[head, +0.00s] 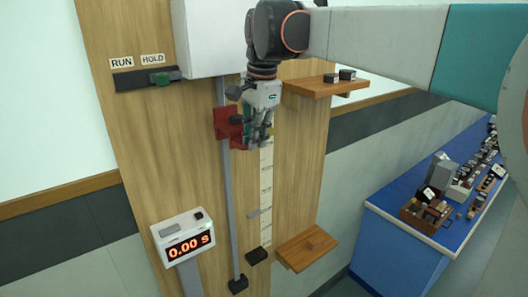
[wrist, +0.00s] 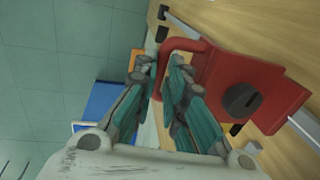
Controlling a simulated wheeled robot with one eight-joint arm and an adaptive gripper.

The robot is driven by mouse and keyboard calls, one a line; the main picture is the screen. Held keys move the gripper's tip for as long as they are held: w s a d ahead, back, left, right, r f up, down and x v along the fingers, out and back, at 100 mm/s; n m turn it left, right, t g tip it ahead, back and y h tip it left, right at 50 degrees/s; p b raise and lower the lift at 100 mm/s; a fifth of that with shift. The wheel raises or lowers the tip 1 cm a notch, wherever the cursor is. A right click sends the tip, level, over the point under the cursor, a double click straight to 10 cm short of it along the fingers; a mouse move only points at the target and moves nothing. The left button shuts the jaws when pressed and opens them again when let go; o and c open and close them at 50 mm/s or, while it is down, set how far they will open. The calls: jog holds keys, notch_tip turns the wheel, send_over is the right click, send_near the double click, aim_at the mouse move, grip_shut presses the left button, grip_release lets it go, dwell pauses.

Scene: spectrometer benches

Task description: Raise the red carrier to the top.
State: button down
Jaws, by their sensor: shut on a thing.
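The red carrier (head: 222,118) sits on the grey vertical rail (head: 230,210), in the upper part of it, a little below the white box at the top. In the wrist view the carrier (wrist: 250,82) shows a dark round knob and a red handle loop (wrist: 180,45). My gripper (head: 262,138) is at the carrier's right side. In the wrist view my fingers (wrist: 165,75) are closed on the handle loop; the exact contact is partly hidden by the fingers.
The white box (head: 205,40) covers the rail's upper end. A pale scale (head: 266,185) runs beside the rail. Wooden shelves stick out at upper right (head: 310,88) and lower right (head: 307,247). The timer (head: 184,240) reads 0.00 s. The RUN/HOLD switch (head: 165,77) is at upper left.

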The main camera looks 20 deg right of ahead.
notch_tip(320, 180, up, 5)
jog(key=shift+r+p, duration=0.1)
jog(key=shift+p, duration=0.75)
jog(key=shift+s, duration=0.1)
jog(key=c, duration=2)
grip_release()
jog(key=shift+s, duration=0.1)
jog(key=o, duration=0.3)
jog(key=shift+o, duration=0.2)
jog(key=shift+w, duration=0.25)
jog(key=shift+s, duration=0.1)
jog(key=shift+s, duration=0.1)
notch_tip(320, 180, up, 12)
jog(key=s, duration=0.1)
jog(key=shift+s+d, duration=0.25)
jog(key=shift+s, duration=0.1)
